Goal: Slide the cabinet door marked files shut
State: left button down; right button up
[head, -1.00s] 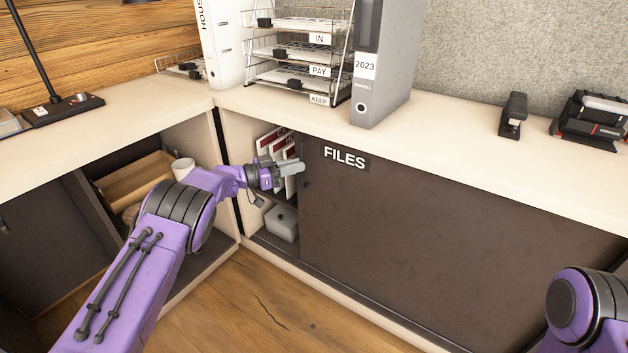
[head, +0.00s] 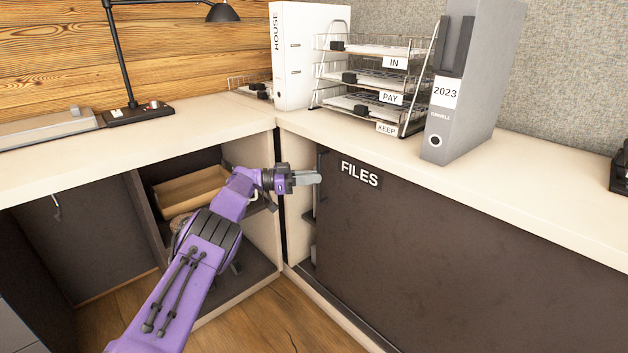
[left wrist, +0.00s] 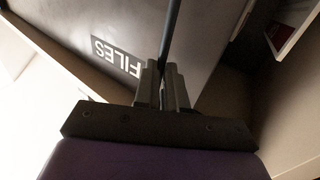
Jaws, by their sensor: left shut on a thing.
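The dark sliding door (head: 450,235) with the white FILES label (head: 361,175) covers most of the right cabinet in the head view. A narrow opening (head: 307,225) shows between its left edge and the pale cabinet side. A dark upright bar handle (head: 320,180) runs along that edge. My left gripper (head: 312,178) is at the handle, shut on it. In the left wrist view the gripper (left wrist: 168,85) has its fingers on either side of the dark handle (left wrist: 172,30), and the FILES label (left wrist: 117,57) shows beside them. My right gripper is out of view.
The left cabinet stands open, with a wooden drawer or box (head: 190,192) inside. On the counter are a white binder (head: 305,60), wire letter trays (head: 375,80), a grey 2023 binder (head: 470,85) and a desk lamp (head: 135,110). Wooden floor (head: 265,315) lies below.

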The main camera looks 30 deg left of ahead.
pick_arm(q)
jog(key=shift+r, duration=0.15)
jog(key=c, duration=1.2)
grip_release()
jog(key=shift+a, duration=0.1)
jog(key=p+v, duration=0.3)
jog(key=v, duration=0.7)
jog(key=shift+a, duration=0.2)
jog(key=shift+s, duration=0.15)
